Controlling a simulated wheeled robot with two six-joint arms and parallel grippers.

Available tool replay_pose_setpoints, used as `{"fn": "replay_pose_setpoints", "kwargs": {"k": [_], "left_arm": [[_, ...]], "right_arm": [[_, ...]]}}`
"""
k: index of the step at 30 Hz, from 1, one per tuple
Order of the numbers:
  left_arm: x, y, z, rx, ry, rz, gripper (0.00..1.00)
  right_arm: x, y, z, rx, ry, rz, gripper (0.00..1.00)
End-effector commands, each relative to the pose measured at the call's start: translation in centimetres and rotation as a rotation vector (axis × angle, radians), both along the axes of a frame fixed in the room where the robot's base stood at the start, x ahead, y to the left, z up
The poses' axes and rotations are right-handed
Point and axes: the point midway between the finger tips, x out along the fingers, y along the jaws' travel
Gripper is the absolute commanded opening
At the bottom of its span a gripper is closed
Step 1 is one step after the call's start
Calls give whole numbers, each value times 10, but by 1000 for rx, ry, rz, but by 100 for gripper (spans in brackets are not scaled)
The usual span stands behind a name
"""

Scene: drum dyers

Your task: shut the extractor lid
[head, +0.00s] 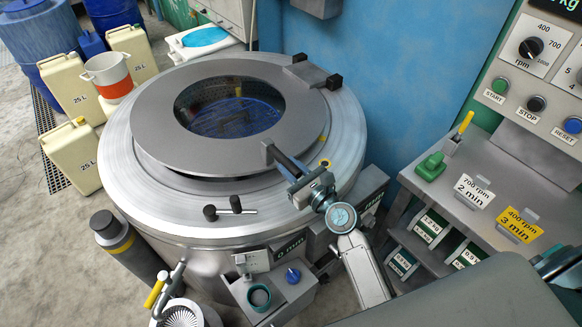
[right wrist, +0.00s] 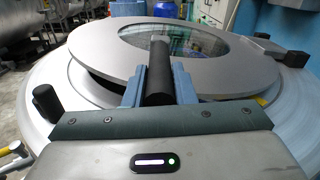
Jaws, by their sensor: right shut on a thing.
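The extractor (head: 140,185) is a wide round steel drum machine in the middle of the head view. Its lid (head: 155,125) is a grey ring with a round window (head: 230,106), lying over the opening with a dark gap under its near edge. A hinge block (head: 306,72) is at the lid's back right. My right gripper (head: 292,174) is shut on the black lid handle (head: 285,162) at the lid's near right edge. In the right wrist view the dark handle bar (right wrist: 159,72) stands between the blue fingers. My left gripper is not in view.
A black-knobbed latch bar (head: 230,209) lies on the machine's front rim. A control panel (head: 530,75) and a shelf with cards (head: 475,192) stand at the right. Cream canisters (head: 70,85) and a red-white bucket (head: 108,76) stand at the back left.

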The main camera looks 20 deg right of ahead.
Motion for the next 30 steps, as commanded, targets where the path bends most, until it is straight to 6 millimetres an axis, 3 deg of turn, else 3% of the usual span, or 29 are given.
{"fn": "replay_pose_setpoints", "kwargs": {"k": [12, 22, 23, 26, 30], "left_arm": [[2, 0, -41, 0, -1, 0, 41], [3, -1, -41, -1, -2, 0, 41], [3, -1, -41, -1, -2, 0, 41], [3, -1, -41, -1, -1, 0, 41], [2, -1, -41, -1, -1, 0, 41]], "right_arm": [[-3, 7, -53, 2, 3, 1, 0], [-4, 8, -58, 0, 11, 2, 0], [-4, 8, -58, 0, 12, 2, 26], [-4, 8, -57, -1, 11, 1, 45], [-4, 8, -55, 0, 6, 0, 45]]}}
